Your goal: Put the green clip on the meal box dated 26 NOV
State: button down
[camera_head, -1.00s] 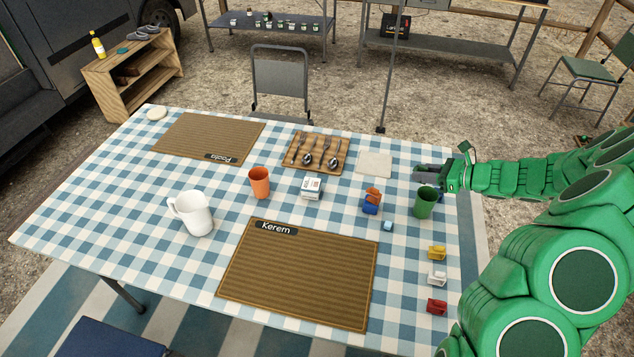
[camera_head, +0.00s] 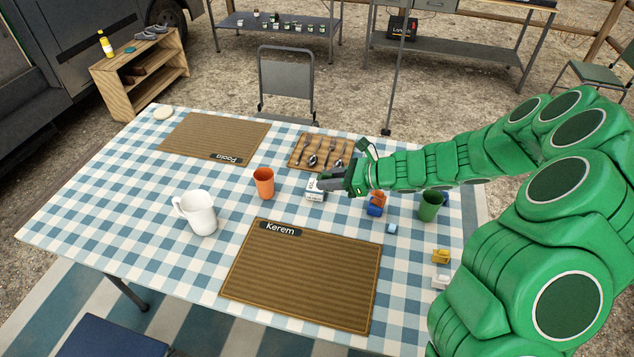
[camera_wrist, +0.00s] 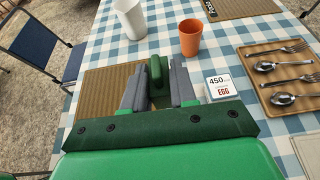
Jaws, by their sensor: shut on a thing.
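My gripper (camera_head: 332,180) is above the table, at the right of a small white box (camera_head: 313,192) and overlapping it in the head view. In the wrist view, the gripper fingers (camera_wrist: 158,88) are closed around a green piece (camera_wrist: 157,74), which looks like the green clip. In the head view the clip cannot be made out. The white box also shows in the wrist view (camera_wrist: 220,87), just right of the fingers, with "450" and "EGG" on its label. I can read no date on it.
An orange cup (camera_head: 264,183) stands left of the box, with a white pitcher (camera_head: 197,212) beyond. A cutlery board (camera_head: 297,158) lies behind. Orange and blue pieces (camera_head: 375,208), a green cup (camera_head: 430,205) and yellow (camera_head: 440,256) and white (camera_head: 440,277) pieces stand at the right.

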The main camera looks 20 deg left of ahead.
jog(key=w+a+f, duration=0.1)
jog(key=w+f, duration=0.2)
jog(key=w+a+f, duration=0.2)
jog(key=w, duration=0.2)
jog(key=w+a+f, duration=0.2)
jog(key=w+f, duration=0.1)
jog(key=w, duration=0.1)
jog(key=shift+a+f, duration=0.2)
jog(key=shift+f, duration=0.1)
jog(key=shift+w+a+f, duration=0.25)
jog(key=shift+w+f, duration=0.2)
jog(key=shift+f, duration=1.65)
jog(key=shift+f, duration=0.1)
jog(key=c, duration=0.9)
grip_release()
